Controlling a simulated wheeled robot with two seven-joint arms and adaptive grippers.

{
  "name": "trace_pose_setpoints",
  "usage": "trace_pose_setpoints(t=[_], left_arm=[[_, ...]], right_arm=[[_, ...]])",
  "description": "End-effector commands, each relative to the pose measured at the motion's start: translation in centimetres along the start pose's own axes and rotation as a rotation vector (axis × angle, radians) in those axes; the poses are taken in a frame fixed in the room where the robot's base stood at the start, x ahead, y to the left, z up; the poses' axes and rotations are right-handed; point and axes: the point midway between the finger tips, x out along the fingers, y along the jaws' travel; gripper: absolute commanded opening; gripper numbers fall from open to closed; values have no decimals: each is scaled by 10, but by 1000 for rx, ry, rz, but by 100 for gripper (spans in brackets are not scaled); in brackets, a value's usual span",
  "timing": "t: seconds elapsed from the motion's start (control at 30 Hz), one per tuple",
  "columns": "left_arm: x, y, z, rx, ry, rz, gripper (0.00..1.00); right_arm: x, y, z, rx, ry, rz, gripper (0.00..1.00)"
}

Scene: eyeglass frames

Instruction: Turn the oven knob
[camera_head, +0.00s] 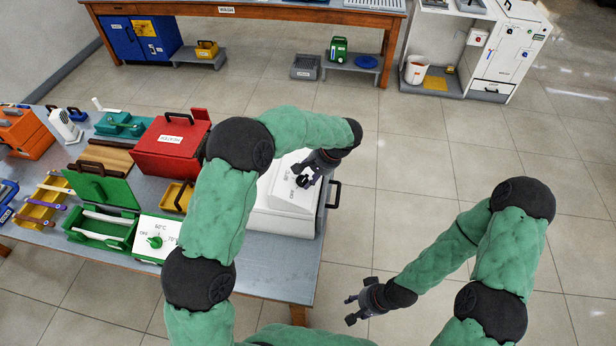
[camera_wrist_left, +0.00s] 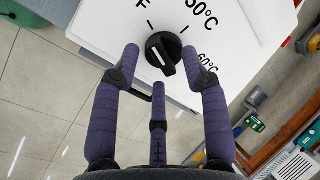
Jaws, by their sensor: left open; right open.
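The oven (camera_head: 275,225) is a white box with a sloped panel at the table's right end. Its round black knob (camera_head: 302,181) also shows in the left wrist view (camera_wrist_left: 163,50), with a pale pointer line and printed temperature marks around it. My left gripper (camera_head: 312,172) is over the panel. In the left wrist view the fingertips (camera_wrist_left: 160,56) are open, one on each side of the knob, with a third finger below it. I cannot tell whether they touch it. My right gripper (camera_head: 358,302) is open and empty over the floor.
A red toolbox (camera_head: 168,148) and other cases fill the table's left. The grey table front (camera_head: 270,270) is clear. The tiled floor at right is free.

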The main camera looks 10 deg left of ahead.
Motion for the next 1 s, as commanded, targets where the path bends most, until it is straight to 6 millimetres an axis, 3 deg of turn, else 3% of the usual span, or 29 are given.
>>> trace_pose_setpoints(t=[0.5,0.7,1.0], left_arm=[[-93,0,0,-1,1,0,45],[-108,0,0,1,-1,1,45],[-110,0,0,0,-1,1,45]], right_arm=[[0,0,0,0,0,0,45],[0,0,0,0,0,0,45],[0,0,0,0,0,0,45]])
